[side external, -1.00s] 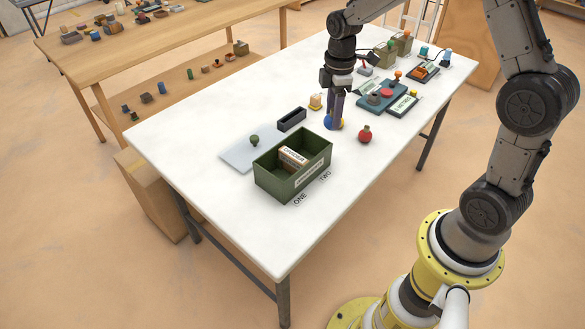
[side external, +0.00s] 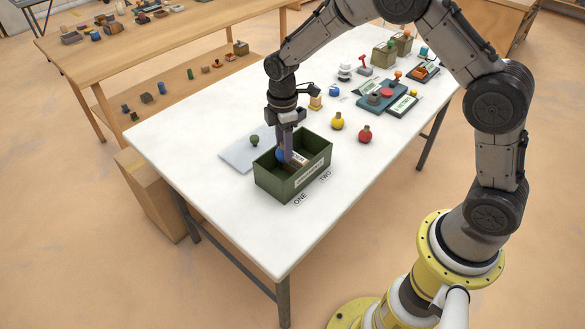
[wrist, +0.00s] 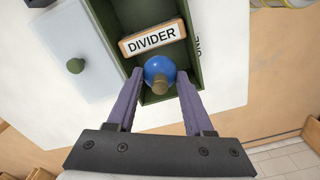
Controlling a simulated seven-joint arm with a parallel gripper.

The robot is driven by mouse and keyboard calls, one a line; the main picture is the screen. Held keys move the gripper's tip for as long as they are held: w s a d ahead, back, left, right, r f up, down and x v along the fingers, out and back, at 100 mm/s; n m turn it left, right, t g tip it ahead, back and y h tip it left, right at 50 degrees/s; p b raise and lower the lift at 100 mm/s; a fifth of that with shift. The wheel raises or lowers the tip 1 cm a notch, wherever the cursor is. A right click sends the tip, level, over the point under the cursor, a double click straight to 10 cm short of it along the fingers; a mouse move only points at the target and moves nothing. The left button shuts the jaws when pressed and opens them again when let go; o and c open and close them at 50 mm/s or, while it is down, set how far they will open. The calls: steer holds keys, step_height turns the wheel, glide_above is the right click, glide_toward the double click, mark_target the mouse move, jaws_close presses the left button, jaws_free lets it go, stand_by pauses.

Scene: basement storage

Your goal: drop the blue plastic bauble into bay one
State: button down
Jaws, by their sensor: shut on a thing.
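The blue bauble (wrist: 159,72) is between the fingers of my gripper (wrist: 158,95), which is shut on it; its brownish cap faces the wrist camera. In the side view the bauble (side external: 281,154) shows partly behind the fingers of my gripper (side external: 286,153), at the upper opening of the green box (side external: 309,175). The box holds a block marked DIVIDER (wrist: 152,40), also partly seen in the side view (side external: 300,160). The bauble is on the ONE-label side of the divider. Labels ONE (side external: 300,199) and TWO (side external: 326,176) lie along the box's front. How deep the bauble sits is unclear.
A pale sheet with a green knob (side external: 254,140) lies left of the box. A yellow bauble (side external: 337,121) and a red bauble (side external: 365,134) stand to the right. Several devices crowd the table's far right end. The white table's (side external: 225,205) front left is clear.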

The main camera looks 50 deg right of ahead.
steer(key=shift+f, duration=0.75)
steer(key=shift+c, duration=1)
jaws_free()
step_height(320, 180, up, 14)
